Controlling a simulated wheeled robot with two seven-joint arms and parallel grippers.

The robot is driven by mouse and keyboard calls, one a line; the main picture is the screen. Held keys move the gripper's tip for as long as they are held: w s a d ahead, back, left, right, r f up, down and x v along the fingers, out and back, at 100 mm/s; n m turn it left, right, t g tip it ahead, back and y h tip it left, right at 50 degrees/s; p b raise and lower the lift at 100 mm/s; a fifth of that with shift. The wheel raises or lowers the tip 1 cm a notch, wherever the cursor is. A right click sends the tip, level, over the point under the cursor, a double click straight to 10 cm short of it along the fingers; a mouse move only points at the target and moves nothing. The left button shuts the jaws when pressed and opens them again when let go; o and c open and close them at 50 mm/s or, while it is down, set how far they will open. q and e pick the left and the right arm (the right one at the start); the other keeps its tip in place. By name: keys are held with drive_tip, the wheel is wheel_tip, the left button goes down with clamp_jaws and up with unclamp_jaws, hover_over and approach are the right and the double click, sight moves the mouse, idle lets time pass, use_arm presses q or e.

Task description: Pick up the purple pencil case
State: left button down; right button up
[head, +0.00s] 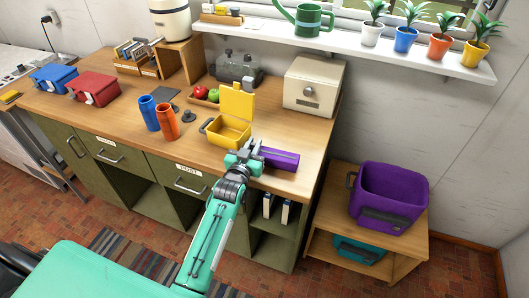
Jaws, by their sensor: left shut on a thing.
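The purple pencil case (280,158) is a small oblong box near the front right part of the wooden counter. My left gripper (254,156) reaches in from below and is shut on the left end of the case. Whether the case touches the counter top or is just above it, I cannot tell. My right gripper is not in view.
An open yellow box (229,131) stands just behind and left of the gripper. An orange cup (168,122) and a blue cup (148,112) are further left. A cream bin (313,86) stands behind. A purple tub (388,194) is on a lower stand at right.

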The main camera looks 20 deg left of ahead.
use_arm(q)
drive_tip(key=shift+r, duration=0.15)
wheel_tip(320, 180, up, 20)
drive_tip(key=b, duration=0.2)
drive_tip(key=s+d+f, duration=0.2)
drive_tip(key=s+f, duration=0.7)
drive_tip(key=s, duration=0.1)
drive_tip(key=s+d+f, duration=0.2)
drive_tip(key=s+f, duration=0.6)
drive_tip(key=s, duration=0.3)
drive_tip(key=w+a+r, duration=0.2)
drive_tip(key=w+r, duration=0.6)
drive_tip(key=w, duration=0.2)
drive_tip(key=w+a+r, duration=0.2)
drive_tip(key=w+r, duration=0.6)
drive_tip(key=w, duration=0.3)
drive_tip(key=shift+r, duration=0.35)
drive_tip(key=shift+f, duration=0.1)
